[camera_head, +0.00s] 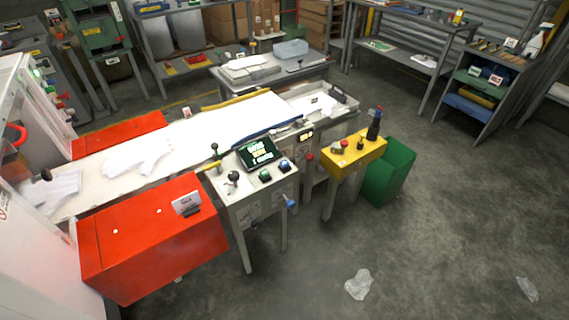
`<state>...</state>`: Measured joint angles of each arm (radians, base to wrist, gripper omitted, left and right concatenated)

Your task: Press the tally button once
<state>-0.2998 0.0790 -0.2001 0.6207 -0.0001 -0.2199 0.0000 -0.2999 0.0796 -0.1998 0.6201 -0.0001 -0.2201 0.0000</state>
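A grey control console (252,190) stands near the middle. Its top carries a dark screen (257,152) with lit green and yellow text too small to read. In front of the screen are a green button (264,175), a blue button (284,165) and a black-knobbed lever (233,177). A yellow stand (352,156) to the right carries a small red-topped control (344,144) and a dark upright device (375,124). I cannot tell from labels which of these is the tally button. Neither of my grippers is in view.
A white conveyor (195,130) with pale gloves (140,158) runs behind the console. A red cabinet (150,245) stands to the console's left, and a green bin (390,175) beside the yellow stand. Plastic scraps (358,284) lie on the otherwise open floor at front right.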

